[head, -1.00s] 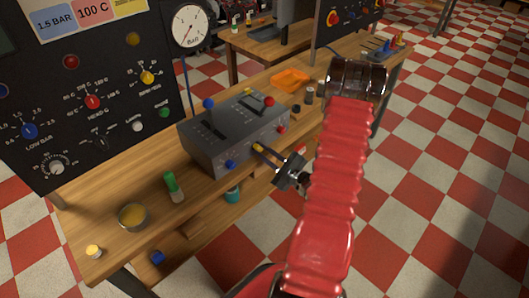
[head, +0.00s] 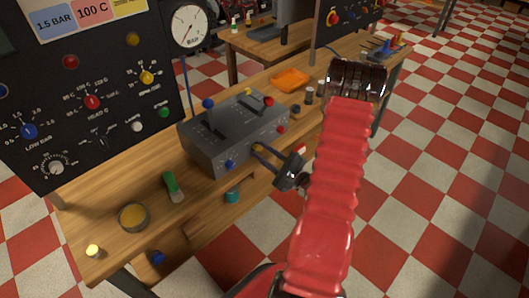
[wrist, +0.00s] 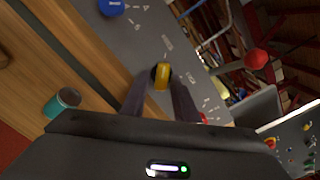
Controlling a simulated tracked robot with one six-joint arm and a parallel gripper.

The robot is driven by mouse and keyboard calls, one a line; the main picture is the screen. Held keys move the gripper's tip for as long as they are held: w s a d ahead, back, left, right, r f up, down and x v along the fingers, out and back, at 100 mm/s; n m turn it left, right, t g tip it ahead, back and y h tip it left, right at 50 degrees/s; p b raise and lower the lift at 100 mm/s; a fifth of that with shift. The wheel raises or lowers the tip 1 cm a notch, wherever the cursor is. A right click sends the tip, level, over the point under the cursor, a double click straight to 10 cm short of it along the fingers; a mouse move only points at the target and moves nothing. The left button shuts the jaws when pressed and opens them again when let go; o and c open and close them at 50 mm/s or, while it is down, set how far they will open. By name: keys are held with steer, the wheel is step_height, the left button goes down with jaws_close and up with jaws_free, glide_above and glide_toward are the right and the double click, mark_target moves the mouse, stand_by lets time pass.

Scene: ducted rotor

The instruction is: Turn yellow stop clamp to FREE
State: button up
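The yellow stop clamp (head: 257,147) is on the front face of the grey lever box (head: 205,155), low and right of its middle. In the wrist view the clamp (wrist: 162,75) is a small yellow knob standing between my two dark fingertips. My gripper (wrist: 160,88) reaches it from the front and looks shut on it, with a fingertip close against each side. In the head view my gripper (head: 265,154) partly covers the clamp. Small labels are printed on the face around it, too small to read surely.
A blue knob (head: 230,164) sits left of the clamp and a red knob (head: 281,129) right of it. Levers with blue and red balls (head: 269,101) rise from the box top. A green-handled item (head: 171,184) and a round tin (head: 133,216) lie on the bench to the left.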

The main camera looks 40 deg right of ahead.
steer(key=shift+o, duration=0.7)
steer(key=shift+s, duration=0.1)
steer(key=shift+s, duration=0.2)
steer(key=s, duration=1.3)
steer(key=shift+d, duration=0.2)
steer(key=shift+s, duration=0.1)
